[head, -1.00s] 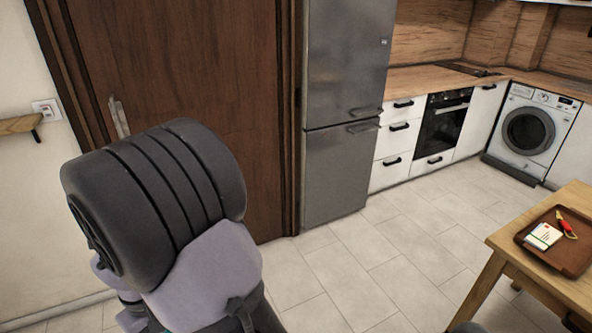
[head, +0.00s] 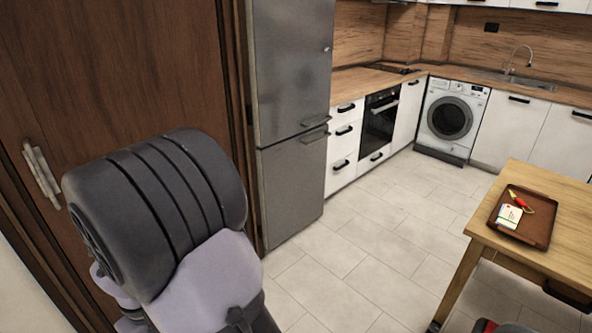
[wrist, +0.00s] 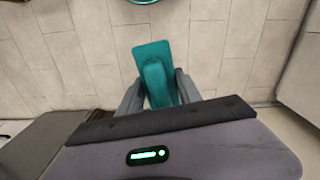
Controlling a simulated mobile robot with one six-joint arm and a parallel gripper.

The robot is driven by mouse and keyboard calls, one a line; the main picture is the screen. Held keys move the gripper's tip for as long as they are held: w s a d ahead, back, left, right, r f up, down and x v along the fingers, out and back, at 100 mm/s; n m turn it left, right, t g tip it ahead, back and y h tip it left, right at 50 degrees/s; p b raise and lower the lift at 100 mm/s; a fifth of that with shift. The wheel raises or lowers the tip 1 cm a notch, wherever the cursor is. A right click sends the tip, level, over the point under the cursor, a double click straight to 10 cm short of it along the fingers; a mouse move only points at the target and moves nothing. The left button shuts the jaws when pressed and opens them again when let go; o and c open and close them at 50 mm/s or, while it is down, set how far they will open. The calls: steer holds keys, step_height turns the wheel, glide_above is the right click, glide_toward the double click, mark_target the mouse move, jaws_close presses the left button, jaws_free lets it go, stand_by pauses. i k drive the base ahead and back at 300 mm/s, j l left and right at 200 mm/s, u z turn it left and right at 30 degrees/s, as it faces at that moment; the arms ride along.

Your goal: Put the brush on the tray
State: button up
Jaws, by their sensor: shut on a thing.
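My gripper (wrist: 160,90) is shut on a teal brush (wrist: 153,60) in the wrist view. The brush has a flat, wide end pointing away from the gripper, and it is held above the tiled floor. The brown tray (head: 539,226) lies on the wooden table at the right of the head view. A white card (head: 509,216) and a red and yellow tool (head: 523,204) lie on it. My gripper and the brush are hidden in the head view, where my arm fills the lower left, well apart from the tray.
The wooden table (head: 575,215) stands at the right, with something red below its front edge. A tall grey fridge (head: 292,130) and a brown door (head: 120,80) are close at the left. Open tiled floor (head: 355,235) lies between the fridge and the table.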

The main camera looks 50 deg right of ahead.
mark_target(536, 224)
steer(key=i+l+z, duration=0.2)
steer(key=z, duration=0.25)
steer(key=i+l+z, duration=0.1)
steer(key=i+z, duration=0.15)
steer(key=z, duration=0.25)
steer(key=i+z, duration=0.2)
steer(key=z, duration=0.25)
steer(key=i+z, duration=0.25)
steer(key=z, duration=0.2)
steer(key=i+j+z, duration=0.2)
steer(key=z, duration=0.25)
steer(key=i+l+z, duration=0.2)
steer(key=z, duration=0.25)
steer(key=i+l+z, duration=0.1)
steer(key=z, duration=0.35)
steer(key=i+z, duration=0.55)
steer(key=z, duration=0.35)
steer(key=i+j+z, duration=0.15)
steer(key=z, duration=0.3)
steer(key=i+l, duration=0.15)
steer(key=i, duration=0.25)
steer(key=i+l+u, duration=0.1)
steer(key=i, duration=0.35)
